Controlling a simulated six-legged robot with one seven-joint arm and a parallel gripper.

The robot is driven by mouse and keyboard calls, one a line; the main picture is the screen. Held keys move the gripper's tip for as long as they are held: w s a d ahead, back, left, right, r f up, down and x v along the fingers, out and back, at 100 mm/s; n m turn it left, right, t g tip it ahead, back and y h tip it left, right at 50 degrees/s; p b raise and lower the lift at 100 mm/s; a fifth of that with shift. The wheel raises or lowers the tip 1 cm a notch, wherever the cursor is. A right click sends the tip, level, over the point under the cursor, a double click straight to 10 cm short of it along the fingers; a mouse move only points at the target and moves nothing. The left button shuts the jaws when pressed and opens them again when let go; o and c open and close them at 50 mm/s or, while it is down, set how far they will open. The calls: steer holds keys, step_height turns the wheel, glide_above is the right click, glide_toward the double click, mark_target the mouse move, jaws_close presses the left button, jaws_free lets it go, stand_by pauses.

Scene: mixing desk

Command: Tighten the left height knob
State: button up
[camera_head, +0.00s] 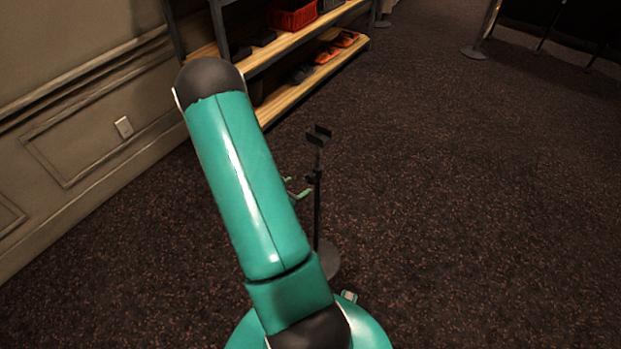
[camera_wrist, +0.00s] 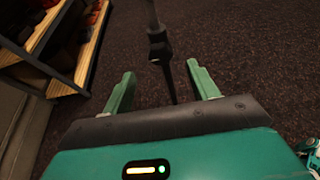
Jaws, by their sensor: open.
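A slim black stand (camera_head: 317,212) rises from the floor beyond my arm, with a forked bracket (camera_head: 318,137) on top. A dark collar sits partway up its pole, and I take this to be the height knob (camera_head: 312,178). In the wrist view the knob (camera_wrist: 159,47) is a dark lump on the pole. My gripper (camera_wrist: 161,76) is open, with its green fingers on either side of the pole and visible gaps to both. Whether the knob is between the fingertips or just beyond them, I cannot tell. In the head view my gripper (camera_head: 298,188) is mostly hidden behind my arm.
The stand has a round grey base (camera_head: 328,262) on the carpet. A wooden shelf rack (camera_head: 285,86) with a red bin (camera_head: 292,17) stands by the panelled wall (camera_head: 75,125) on the left. The carpet (camera_head: 480,200) to the right is clear. Posts (camera_head: 474,50) stand far back.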

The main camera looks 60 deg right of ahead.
mark_target(309, 180)
steer(key=x, duration=0.9)
steer(key=shift+r, duration=0.1)
steer(key=c, duration=1)
